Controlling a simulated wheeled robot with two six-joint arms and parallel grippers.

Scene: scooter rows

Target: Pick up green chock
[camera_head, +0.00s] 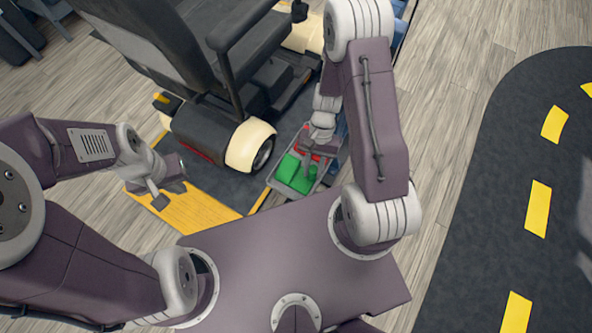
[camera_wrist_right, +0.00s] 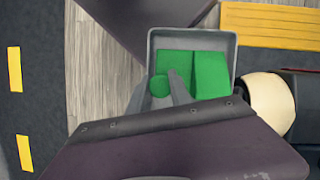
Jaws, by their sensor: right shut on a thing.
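A green chock (camera_wrist_right: 210,76) with a sloped face lies in a grey tray (camera_wrist_right: 154,42) in the right wrist view. A second green face (camera_wrist_right: 174,60) lies beside it; I cannot tell whether they are one piece. A small round green knob (camera_wrist_right: 159,86) sits between the fingers of my right gripper (camera_wrist_right: 160,90), which is shut on it. In the head view the green chock (camera_head: 292,174) is in the tray under my right gripper (camera_head: 312,167), partly hidden by it. My left gripper (camera_head: 168,194) is open and empty, above the yellow strip at left.
A dark mobility scooter (camera_head: 211,126) with cream wheel covers stands just left of the tray. A red thing (camera_head: 302,142) shows behind my right gripper. A yellow ridged strip (camera_head: 205,212) edges the scooter's mat. Wooden floor (camera_head: 450,110) is clear to the right.

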